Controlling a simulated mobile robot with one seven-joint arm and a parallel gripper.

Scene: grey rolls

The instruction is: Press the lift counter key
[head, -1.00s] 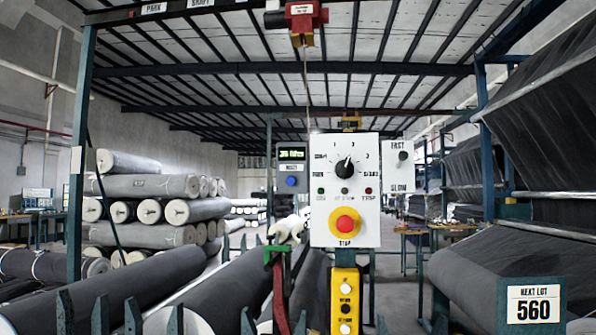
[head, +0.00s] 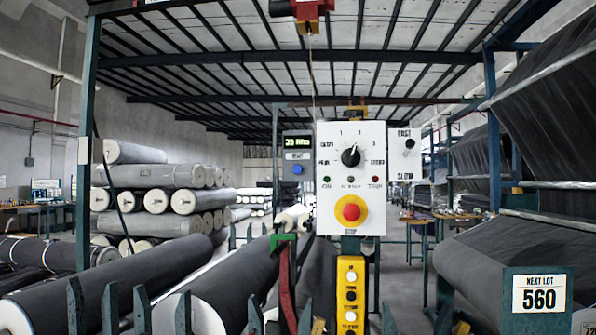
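A grey counter box (head: 297,158) with a lit green display hangs just left of the white control panel. A round blue key (head: 297,170) sits on its lower part, under a small label that seems to read RESET. The blue key is in plain view and nothing touches it. My gripper is not in view.
The white panel (head: 328,215) carries a black dial (head: 351,156) and a red stop button (head: 351,212). A yellow push-button box (head: 350,288) hangs below. A pale object (head: 291,218) sits above a green bracket (head: 283,242). Grey rolls (head: 254,279) and upright posts fill the foreground.

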